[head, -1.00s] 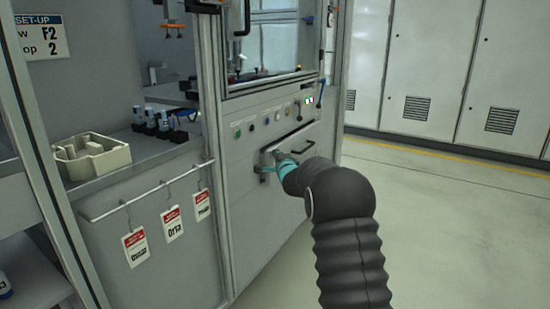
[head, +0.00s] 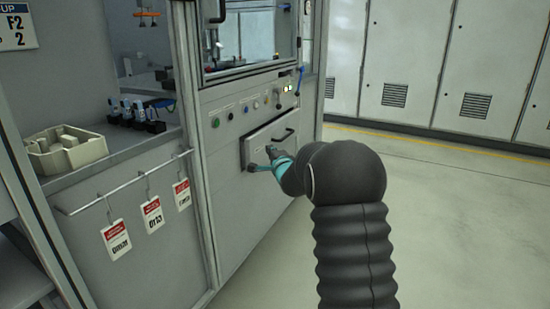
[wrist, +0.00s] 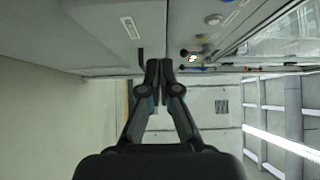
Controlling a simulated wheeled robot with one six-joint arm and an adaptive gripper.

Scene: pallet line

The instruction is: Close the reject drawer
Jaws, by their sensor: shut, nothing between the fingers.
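The reject drawer (head: 262,138) is a grey panel with a small label, low in the machine front in the head view. It sits close to flush, with a dark line along its left edge; I cannot tell whether a small gap remains. Dark handle parts show at its right and lower left. My gripper (head: 271,152) is in front of the drawer, its fingertips at or very near the face; contact is unclear. In the wrist view my gripper (wrist: 160,66) has its fingers together and empty, beside a dark handle (wrist: 141,60). My arm hides the drawer's lower right.
A row of buttons (head: 247,107) runs above the drawer. To the left, a rail (head: 125,185) carries hanging red-and-white tags, below a shelf with a beige tray (head: 66,150). Grey cabinets (head: 400,60) stand at the back. The floor (head: 450,220) to the right is clear.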

